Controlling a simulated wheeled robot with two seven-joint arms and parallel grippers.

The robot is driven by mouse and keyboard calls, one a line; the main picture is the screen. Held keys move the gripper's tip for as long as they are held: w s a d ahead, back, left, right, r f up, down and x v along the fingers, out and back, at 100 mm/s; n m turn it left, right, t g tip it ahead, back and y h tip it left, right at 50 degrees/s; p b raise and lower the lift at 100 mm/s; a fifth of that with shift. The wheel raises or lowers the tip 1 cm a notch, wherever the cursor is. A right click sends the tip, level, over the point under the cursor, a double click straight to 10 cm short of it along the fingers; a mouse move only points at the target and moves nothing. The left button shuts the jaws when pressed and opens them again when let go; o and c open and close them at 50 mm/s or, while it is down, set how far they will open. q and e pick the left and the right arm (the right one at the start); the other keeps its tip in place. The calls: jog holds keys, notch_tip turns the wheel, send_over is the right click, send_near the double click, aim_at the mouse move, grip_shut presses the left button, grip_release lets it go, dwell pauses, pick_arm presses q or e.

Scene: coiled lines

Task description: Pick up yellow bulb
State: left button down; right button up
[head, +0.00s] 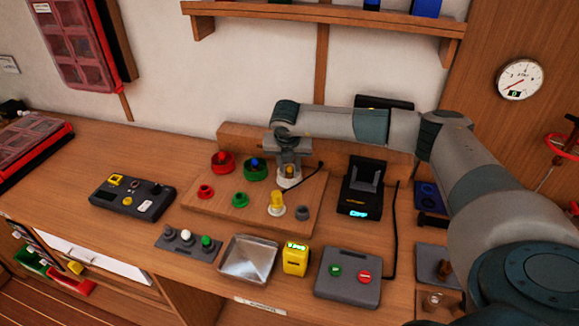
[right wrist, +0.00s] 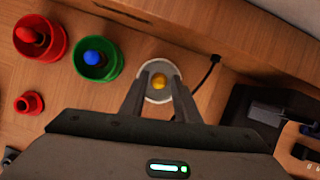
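The yellow bulb (head: 290,171) sits in a round white holder (head: 289,182) at the back of a wooden board (head: 235,212). In the right wrist view, the bulb (right wrist: 159,82) shows as a small yellow dome inside the pale ring of the holder (right wrist: 152,96). My right gripper (head: 290,160) points down over it. Its two fingers (right wrist: 159,78) stand on either side of the bulb with a gap between them, so it looks open. I cannot tell how far above the bulb the fingertips are. My left gripper is not in view.
A red holder (head: 222,163) and a green holder with a blue bulb (head: 255,168) stand left of the bulb. A yellow cylinder (head: 277,199) stands in front. A black device (head: 366,187) is to the right; a dark cable (right wrist: 208,72) runs beside the white holder.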

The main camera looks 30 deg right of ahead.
jog(key=shift+w+d+f, duration=0.1)
jog(key=shift+f, duration=0.3)
jog(key=shift+c, duration=0.4)
grip_shut()
jog(key=shift+r, duration=0.1)
